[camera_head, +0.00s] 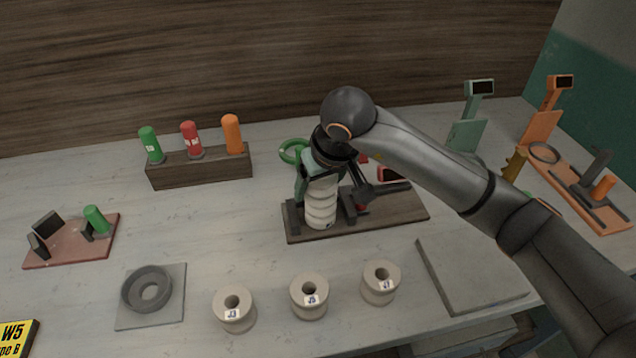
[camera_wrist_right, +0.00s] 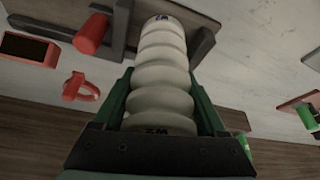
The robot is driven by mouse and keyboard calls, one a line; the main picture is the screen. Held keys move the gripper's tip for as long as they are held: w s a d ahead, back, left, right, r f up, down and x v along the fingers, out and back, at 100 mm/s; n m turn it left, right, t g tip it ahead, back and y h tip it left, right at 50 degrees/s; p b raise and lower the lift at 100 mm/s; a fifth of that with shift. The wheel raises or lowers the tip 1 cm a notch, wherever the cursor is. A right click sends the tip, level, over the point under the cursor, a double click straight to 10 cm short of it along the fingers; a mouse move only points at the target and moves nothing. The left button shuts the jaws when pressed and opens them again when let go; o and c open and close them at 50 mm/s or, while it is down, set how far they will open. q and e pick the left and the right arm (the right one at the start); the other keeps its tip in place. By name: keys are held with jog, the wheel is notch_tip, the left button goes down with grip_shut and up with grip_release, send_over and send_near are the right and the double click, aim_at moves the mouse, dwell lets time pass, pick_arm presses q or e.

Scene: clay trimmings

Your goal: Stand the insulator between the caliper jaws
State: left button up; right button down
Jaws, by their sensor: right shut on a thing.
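The insulator (camera_head: 320,204) is a white ribbed cylinder, roughly upright, with its lower end between the two dark caliper jaws. The left jaw (camera_head: 293,216) and right jaw (camera_head: 348,206) stand on a brown wooden board (camera_head: 400,212). My right gripper (camera_head: 318,178) comes from above and is shut on the insulator's upper part. In the right wrist view the insulator (camera_wrist_right: 161,70) sits between green fingers and bears W2 labels. Jaws (camera_wrist_right: 120,30) (camera_wrist_right: 201,44) flank its far end, with visible gaps. I cannot tell whether its base touches the board. My left gripper is not in view.
Three spools (camera_head: 234,310) (camera_head: 309,298) (camera_head: 380,284) stand in front. A wooden block (camera_head: 200,170) holds green, red and orange cylinders behind left. A grey slab (camera_head: 470,275) lies front right. Other gauges (camera_head: 72,250) (camera_head: 585,195) stand left and right. A ring on a plate (camera_head: 150,290) lies front left.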

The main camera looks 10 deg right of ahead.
jog(key=shift+f, duration=0.15)
grip_release()
jog(key=shift+r, duration=0.3)
jog(key=v, duration=1.2)
jog(key=shift+f, duration=0.1)
